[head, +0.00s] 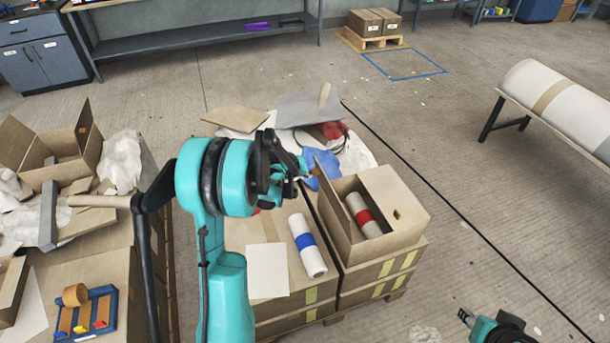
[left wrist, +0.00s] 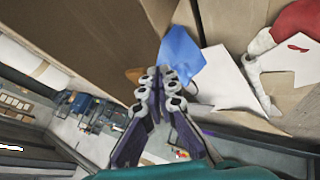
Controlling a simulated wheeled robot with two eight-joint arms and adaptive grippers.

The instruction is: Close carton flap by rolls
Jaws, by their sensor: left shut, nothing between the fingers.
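The carton (head: 405,205) stands on stacked boxes right of centre, with part of its top open. A red-banded roll (head: 362,213) lies inside it. A raised flap (head: 327,165) stands at its far left corner. My left gripper (head: 304,171) is shut and empty, close beside this flap; I cannot tell whether they touch. In the left wrist view its fingertips (left wrist: 157,76) are together, beside a large brown cardboard panel (left wrist: 75,40). A blue-banded roll (head: 307,246) lies outside the carton, to its left. My right gripper (head: 466,316) is at the lower right, away from the carton.
A blue cloth (head: 325,165), crumpled paper and cardboard sheets (head: 240,118) lie behind the carton. A white sheet (head: 267,270) lies left of the blue-banded roll. Another open box (head: 55,150) stands at the left. The floor right of the carton is largely clear.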

